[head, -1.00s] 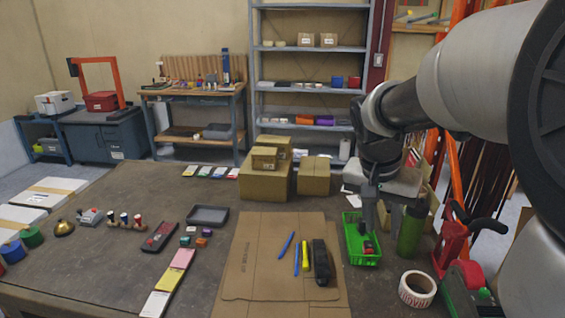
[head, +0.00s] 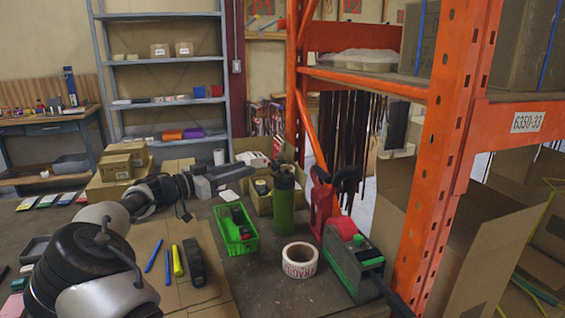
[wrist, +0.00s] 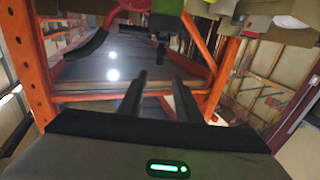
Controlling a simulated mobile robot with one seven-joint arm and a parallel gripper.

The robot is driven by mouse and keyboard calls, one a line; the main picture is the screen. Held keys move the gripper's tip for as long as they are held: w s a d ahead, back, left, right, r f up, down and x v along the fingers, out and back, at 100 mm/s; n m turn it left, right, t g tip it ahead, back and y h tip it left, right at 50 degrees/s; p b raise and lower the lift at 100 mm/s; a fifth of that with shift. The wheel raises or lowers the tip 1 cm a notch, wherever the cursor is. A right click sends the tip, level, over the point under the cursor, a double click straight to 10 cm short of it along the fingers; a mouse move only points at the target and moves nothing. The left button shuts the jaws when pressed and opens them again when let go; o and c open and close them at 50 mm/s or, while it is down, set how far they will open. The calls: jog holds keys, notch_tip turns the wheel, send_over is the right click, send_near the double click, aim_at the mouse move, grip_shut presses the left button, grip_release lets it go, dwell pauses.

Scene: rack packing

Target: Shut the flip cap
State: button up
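The green bottle (head: 283,208) stands upright on the table, right of the green basket. Its dark cap (head: 285,170) has a narrow piece sticking up at the top, which looks like a raised lid; the detail is small. My gripper (head: 248,171) is held roughly level, left of the bottle top, pointing toward it. In the wrist view the picture seems upside down: the bottle (wrist: 167,9) hangs from the top edge with a black cap part (wrist: 161,46) below. My two gripper fingers (wrist: 160,82) are apart with nothing between them and do not appear to touch the cap.
The green basket (head: 240,245) with dark items is left of the bottle. An open cardboard box (head: 256,200) is behind it. A tape roll (head: 299,261), a red stand (head: 323,205) and a red-green tape dispenser (head: 352,265) are near. An orange rack post (head: 453,170) rises at right.

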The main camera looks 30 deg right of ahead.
aim_at(274, 166)
jog(key=d, duration=0.5)
jog(key=w+d, duration=0.1)
jog(key=d, duration=0.4)
jog(key=d+b, duration=0.1)
jog(key=d, duration=0.4)
jog(key=shift+w+d, duration=0.2)
jog(key=shift+d, duration=0.15)
grip_shut()
